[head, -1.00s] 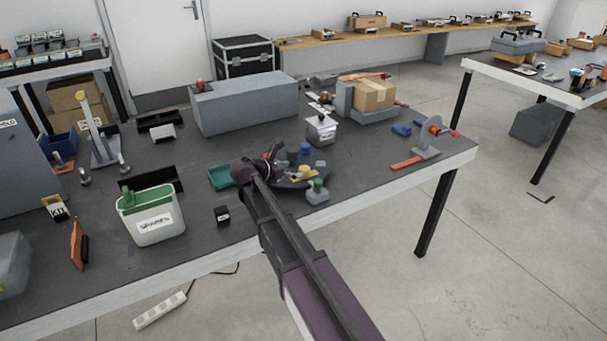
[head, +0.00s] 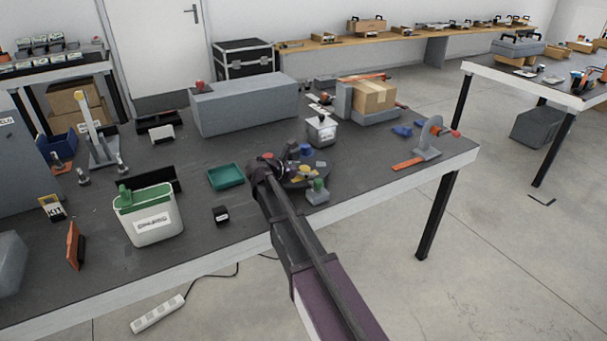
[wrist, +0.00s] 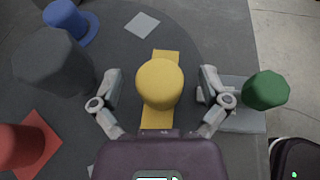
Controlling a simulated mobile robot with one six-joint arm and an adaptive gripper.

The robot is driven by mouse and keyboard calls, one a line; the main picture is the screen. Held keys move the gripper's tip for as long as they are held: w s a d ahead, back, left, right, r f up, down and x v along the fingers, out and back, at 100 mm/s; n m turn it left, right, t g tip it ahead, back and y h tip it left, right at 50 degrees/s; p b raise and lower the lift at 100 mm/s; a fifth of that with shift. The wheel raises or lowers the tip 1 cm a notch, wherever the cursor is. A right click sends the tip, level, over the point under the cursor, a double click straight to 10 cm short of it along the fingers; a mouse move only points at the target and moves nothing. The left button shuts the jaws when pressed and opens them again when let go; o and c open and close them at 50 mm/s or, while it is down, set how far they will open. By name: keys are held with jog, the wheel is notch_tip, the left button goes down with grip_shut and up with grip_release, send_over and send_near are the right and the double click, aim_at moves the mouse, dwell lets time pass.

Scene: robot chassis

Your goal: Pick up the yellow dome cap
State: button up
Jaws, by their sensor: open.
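The yellow dome cap (wrist: 160,83) stands on a yellow base plate (wrist: 165,57) on a dark round platform (wrist: 105,20). In the wrist view my gripper (wrist: 161,82) is open, with one finger on each side of the cap and a visible gap on both sides. I cannot tell whether the fingertips are level with the cap or above it. In the head view the yellow cap (head: 304,169) is small, beside the end of my arm, and the fingers are mostly hidden there.
A green cap (wrist: 265,90) on a grey block stands close to the right finger. A dark grey cap (wrist: 53,65), a blue cap (wrist: 66,20) and a red cap (wrist: 20,145) stand to the left. A teal tray (head: 226,177) and a white bin (head: 150,215) are on the table.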

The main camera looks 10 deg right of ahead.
aim_at(305, 168)
dwell(0.3)
jog(key=c, duration=1)
jog(key=shift+c, duration=0.2)
jog(key=shift+r, duration=0.15)
notch_tip(305, 168, up, 4)
jog(key=p, duration=0.4)
jog(key=shift+f, duration=0.2)
jog(key=s+a, duration=0.4)
jog(key=s, duration=0.3)
jog(key=s+a+r+p, duration=0.1)
jog(key=s+a, duration=0.3)
jog(key=s, duration=0.3)
